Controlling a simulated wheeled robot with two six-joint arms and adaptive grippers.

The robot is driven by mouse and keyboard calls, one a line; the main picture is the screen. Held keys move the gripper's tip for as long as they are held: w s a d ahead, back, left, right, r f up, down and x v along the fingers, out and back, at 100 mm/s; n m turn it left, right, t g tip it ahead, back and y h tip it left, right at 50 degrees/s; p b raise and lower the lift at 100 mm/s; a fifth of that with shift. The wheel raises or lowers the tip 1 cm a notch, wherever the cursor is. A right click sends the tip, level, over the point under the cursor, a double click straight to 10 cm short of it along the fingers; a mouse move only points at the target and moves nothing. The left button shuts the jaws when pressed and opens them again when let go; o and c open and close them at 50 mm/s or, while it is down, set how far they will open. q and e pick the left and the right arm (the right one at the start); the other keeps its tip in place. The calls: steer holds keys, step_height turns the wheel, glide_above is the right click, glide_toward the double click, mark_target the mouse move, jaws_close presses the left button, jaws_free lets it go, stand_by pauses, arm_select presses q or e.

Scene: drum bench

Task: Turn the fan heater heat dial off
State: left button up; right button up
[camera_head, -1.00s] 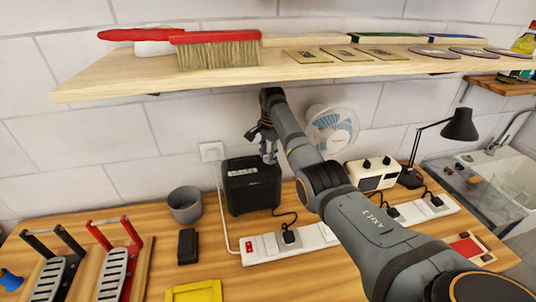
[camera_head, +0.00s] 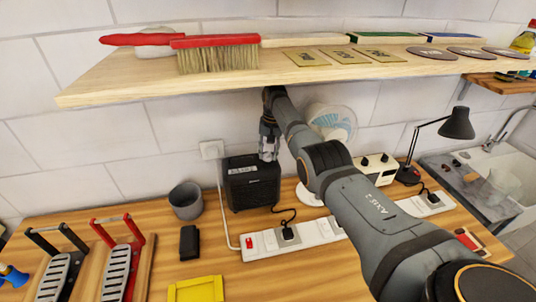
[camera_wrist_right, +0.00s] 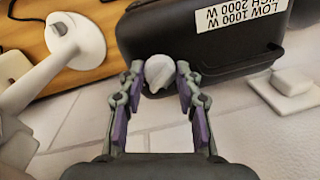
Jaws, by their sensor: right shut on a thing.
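The fan heater (camera_head: 252,186) is a black box on the wooden bench near the wall; its label (camera_wrist_right: 243,15) about low 1000 W and high 2000 W shows in the right wrist view. A light grey dial (camera_wrist_right: 159,72) sits on the heater's top, between the fingertips of my right gripper (camera_head: 268,155). In the right wrist view the right gripper (camera_wrist_right: 160,80) is shut on the dial, a finger on each side. The dial is hidden by the gripper in the head view. My left gripper is not in view.
A white fan (camera_head: 330,122) stands behind my right arm. A power strip (camera_head: 270,241) lies in front of the heater, and a grey cup (camera_head: 186,201) stands left of it. The wooden shelf (camera_head: 120,88) hangs above. A desk lamp (camera_head: 457,124) is at right.

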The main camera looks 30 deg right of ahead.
mark_target(270, 155)
steer(key=shift+f+n+b, duration=0.1)
steer(key=shift+n+b, duration=0.95)
steer(key=shift+n, duration=0.25)
steer(key=o, duration=1.2)
steer(key=shift+c, duration=0.2)
steer(key=shift+r, duration=0.2)
steer(key=r, duration=0.7)
steer(key=shift+s+d+r, duration=0.1)
steer(key=shift+d, duration=0.25)
